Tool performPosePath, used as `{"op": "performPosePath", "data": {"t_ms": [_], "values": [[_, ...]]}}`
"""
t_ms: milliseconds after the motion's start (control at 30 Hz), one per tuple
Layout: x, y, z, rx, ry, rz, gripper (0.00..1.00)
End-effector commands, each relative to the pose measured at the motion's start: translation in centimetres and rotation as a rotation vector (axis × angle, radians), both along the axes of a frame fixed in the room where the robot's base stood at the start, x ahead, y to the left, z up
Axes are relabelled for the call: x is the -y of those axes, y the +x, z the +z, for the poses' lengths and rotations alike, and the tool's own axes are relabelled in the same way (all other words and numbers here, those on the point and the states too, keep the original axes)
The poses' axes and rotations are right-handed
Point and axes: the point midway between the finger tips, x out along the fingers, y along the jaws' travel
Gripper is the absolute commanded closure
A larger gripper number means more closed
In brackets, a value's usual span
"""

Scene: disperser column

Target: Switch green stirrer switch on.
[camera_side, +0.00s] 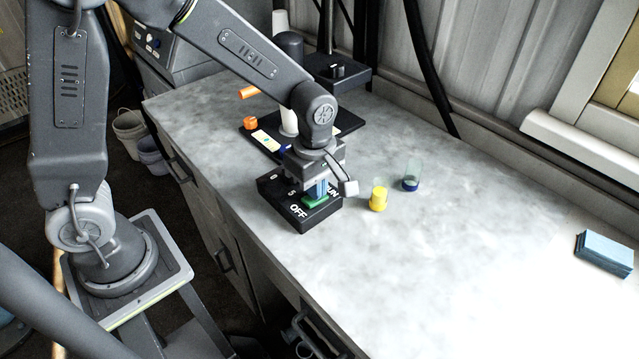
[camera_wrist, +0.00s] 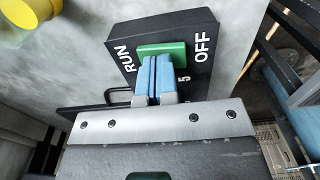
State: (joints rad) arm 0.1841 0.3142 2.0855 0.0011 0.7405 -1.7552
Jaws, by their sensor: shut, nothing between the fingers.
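The green stirrer switch (camera_side: 315,201) is a rocker on a black switch box (camera_side: 299,222) marked RUN and OFF, on the marble bench. In the wrist view the green switch (camera_wrist: 163,49) lies between the word RUN on the left and OFF on the right. My gripper (camera_side: 317,194) is above the box, pointing down, with its blue fingertips shut together. In the wrist view the fingertips (camera_wrist: 152,62) are at the near edge of the green switch, close to its middle; whether they touch it I cannot tell. They hide part of the box.
A yellow-filled beaker (camera_side: 378,199) and a clear beaker with dark blue contents (camera_side: 411,178) stand right of the box. The disperser stand (camera_side: 350,122) is behind my gripper. A blue stack (camera_side: 604,253) lies far right. The bench's right side is mostly clear.

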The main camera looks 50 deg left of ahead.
Motion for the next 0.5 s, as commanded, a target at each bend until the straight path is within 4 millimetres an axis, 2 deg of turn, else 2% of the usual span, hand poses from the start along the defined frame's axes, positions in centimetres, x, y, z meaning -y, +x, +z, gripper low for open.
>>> {"op": "performPosePath", "data": {"t_ms": [367,500], "values": [[0.0,-0.1,0.2,0.002,-0.001,0.000,1.00],[0.0,0.2,1.5,0.006,-0.001,0.001,1.00]]}}
